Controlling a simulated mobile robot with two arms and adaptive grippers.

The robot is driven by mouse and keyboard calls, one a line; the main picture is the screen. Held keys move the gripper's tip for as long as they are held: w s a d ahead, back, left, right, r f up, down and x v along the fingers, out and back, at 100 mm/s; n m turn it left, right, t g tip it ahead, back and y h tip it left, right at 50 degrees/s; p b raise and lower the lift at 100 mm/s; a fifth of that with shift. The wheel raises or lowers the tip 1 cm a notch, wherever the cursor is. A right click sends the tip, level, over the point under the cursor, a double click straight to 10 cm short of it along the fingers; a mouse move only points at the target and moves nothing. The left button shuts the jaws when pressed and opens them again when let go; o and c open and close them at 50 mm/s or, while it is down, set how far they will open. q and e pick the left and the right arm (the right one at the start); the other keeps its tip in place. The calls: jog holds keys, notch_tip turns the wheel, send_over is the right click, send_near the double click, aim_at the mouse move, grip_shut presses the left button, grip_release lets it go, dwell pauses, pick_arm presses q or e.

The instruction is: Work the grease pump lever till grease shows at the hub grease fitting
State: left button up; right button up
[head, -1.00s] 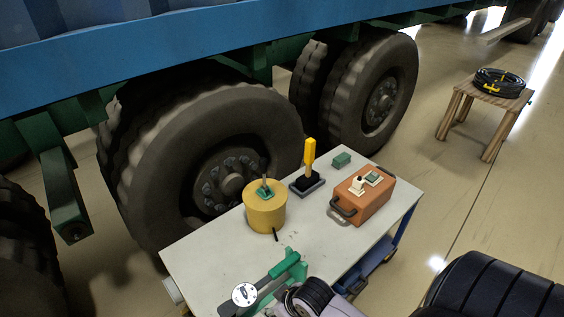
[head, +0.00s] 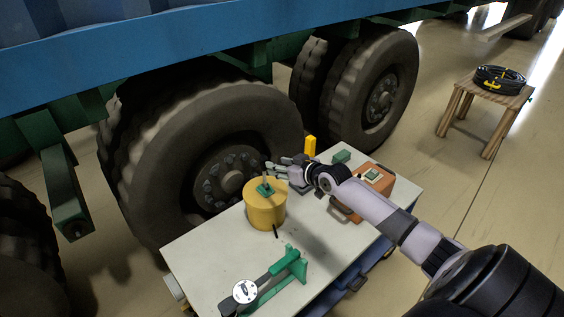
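A yellow grease pot (head: 265,207) with a green top fitting stands on the cart; a small grey lever rises from its top. My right gripper (head: 277,168) is just right of and behind the pot top, with its fingers pointing left and looking spread. I cannot see anything between them. A yellow-handled upright lever (head: 310,146) stands behind my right wrist; its dark base is mostly hidden. The near wheel's hub (head: 231,184) is behind the pot; the grease fitting and any grease are too small to tell. My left gripper is out of view.
The white cart top (head: 205,262) also holds a green tool with a round gauge (head: 244,291), a small green block (head: 341,156) and an orange case (head: 374,181), partly behind my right arm. A hose coil (head: 499,79) lies on a wooden stool (head: 481,92) at right.

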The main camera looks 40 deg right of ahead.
aim_at(265, 157)
jog(key=b+x, duration=0.5)
jog(key=b, duration=0.1)
jog(key=b+x, duration=0.3)
jog(key=shift+w+d+r, duration=0.2)
jog(key=shift+w+d, duration=0.2)
jog(key=shift+w, duration=0.05)
jog(key=shift+r, duration=0.15)
jog(key=shift+w, duration=0.1)
jog(key=shift+w, duration=0.1)
jog(key=shift+c, duration=0.2)
